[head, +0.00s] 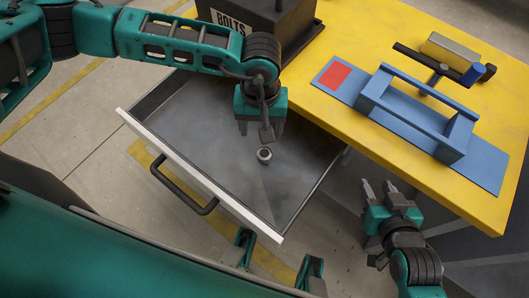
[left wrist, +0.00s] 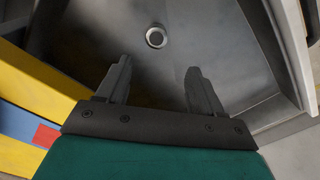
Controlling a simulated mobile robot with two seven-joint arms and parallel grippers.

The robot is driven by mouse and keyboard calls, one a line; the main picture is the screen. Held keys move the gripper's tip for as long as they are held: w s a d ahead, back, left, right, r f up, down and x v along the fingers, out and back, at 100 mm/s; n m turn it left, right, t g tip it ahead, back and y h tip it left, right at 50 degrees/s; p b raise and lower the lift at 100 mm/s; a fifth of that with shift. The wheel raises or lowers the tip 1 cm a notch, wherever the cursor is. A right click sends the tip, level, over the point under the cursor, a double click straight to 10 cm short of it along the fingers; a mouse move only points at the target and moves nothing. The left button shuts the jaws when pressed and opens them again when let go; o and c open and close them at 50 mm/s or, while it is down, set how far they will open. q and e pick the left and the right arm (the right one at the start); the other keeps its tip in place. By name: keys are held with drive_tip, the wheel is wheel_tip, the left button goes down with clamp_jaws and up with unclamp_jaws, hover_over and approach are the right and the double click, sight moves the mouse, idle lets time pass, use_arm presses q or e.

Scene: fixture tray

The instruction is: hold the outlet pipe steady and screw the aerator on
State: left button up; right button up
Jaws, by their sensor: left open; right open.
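The aerator looks like a small metal ring (head: 264,155) lying on the floor of the open drawer. It also shows in the left wrist view (left wrist: 156,37), beyond and between the fingertips. My left gripper (head: 262,130) is open and empty over the drawer, pointing down close to the ring, apart from it. Its two fingers also show spread in the left wrist view (left wrist: 158,68). My right gripper (head: 377,189) is open and empty, off the front edge of the yellow table. A dark bar with a blue end (head: 478,73) at the table's back may be the outlet pipe; I cannot tell.
The grey drawer (head: 160,143) has a pale front and a dark handle (head: 183,190). A dark box labelled BOLTS (head: 275,20) stands behind it.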

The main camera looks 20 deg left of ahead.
use_arm(q)
hover_over(264, 156)
drive_tip(key=f, duration=0.3)
drive_tip(key=f+b, duration=0.1)
drive_tip(key=f, duration=0.3)
drive_tip(key=shift+s+a, duration=0.15)
drive_tip(key=shift+s, duration=0.05)
drive_tip(key=f, duration=0.5)
drive_tip(key=shift+w+d+f+b, duration=0.1)
drive_tip(key=shift+w+d+b, duration=0.15)
drive_tip(key=shift+b, duration=0.15)
drive_tip(key=shift+c, duration=0.2)
drive_tip(key=c, duration=1.1)
